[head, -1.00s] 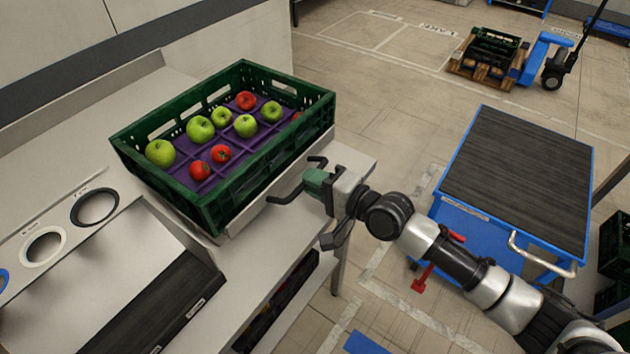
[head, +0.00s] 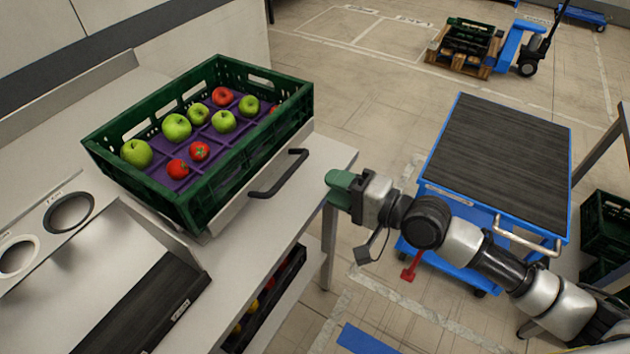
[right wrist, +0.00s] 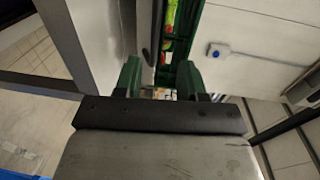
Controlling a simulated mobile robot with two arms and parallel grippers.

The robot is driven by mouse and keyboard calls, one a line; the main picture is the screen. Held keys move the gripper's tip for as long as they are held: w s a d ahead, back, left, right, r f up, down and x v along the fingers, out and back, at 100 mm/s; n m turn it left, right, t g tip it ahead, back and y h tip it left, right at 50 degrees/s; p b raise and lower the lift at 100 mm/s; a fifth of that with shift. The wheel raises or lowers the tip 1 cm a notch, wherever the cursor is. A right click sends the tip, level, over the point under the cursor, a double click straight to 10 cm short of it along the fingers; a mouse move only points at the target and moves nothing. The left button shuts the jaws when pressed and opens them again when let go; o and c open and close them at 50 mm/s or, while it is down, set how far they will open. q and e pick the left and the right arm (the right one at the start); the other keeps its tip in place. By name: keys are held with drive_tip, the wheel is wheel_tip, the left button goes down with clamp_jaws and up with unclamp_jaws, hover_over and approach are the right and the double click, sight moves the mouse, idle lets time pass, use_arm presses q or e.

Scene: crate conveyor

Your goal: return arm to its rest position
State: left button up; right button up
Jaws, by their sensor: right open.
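My right gripper (head: 340,186) has green fingertips and is in the middle of the head view, just right of the bench edge. It is open and empty, apart from the black handle (head: 278,174) in front of the crate. In the right wrist view its two green fingers (right wrist: 158,78) are spread, with nothing seen held between them. My right arm comes in from the lower right of the head view. My left gripper is not in view.
A green crate (head: 245,171) with red and green fruit stands on the grey bench (head: 300,212). A pallet truck (head: 520,48) is at the back. Floor is clear between bench and cart.

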drive_tip(key=shift+v, duration=0.8)
